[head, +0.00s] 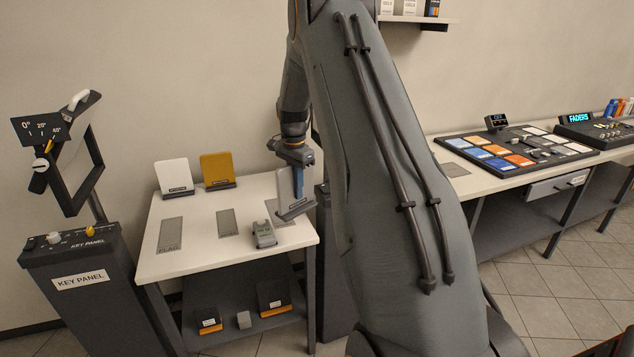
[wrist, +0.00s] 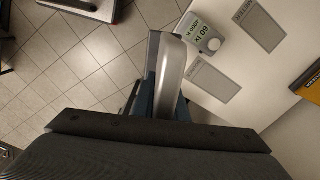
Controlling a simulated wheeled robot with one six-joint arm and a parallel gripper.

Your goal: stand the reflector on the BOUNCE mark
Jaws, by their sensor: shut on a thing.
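My gripper (head: 298,165) is shut on the reflector (head: 287,193), a silver-grey panel with a labelled foot. It holds the panel near the right end of the white table (head: 190,262), leaning a little in the head view. The reflector also shows edge-on in the wrist view (wrist: 172,72). A grey mark (head: 272,212) lies partly hidden behind the panel; it shows clear and empty in the wrist view (wrist: 210,82), its lettering too small to read surely, probably BOUNCE. I cannot tell whether the foot touches the table.
A light meter (head: 264,234) stands close left of the reflector. White (head: 174,175) and yellow (head: 217,167) panels stand at the table's back. The FLAG mark (head: 170,235) and a middle mark (head: 228,222) are empty. A key panel (head: 75,265) stands left.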

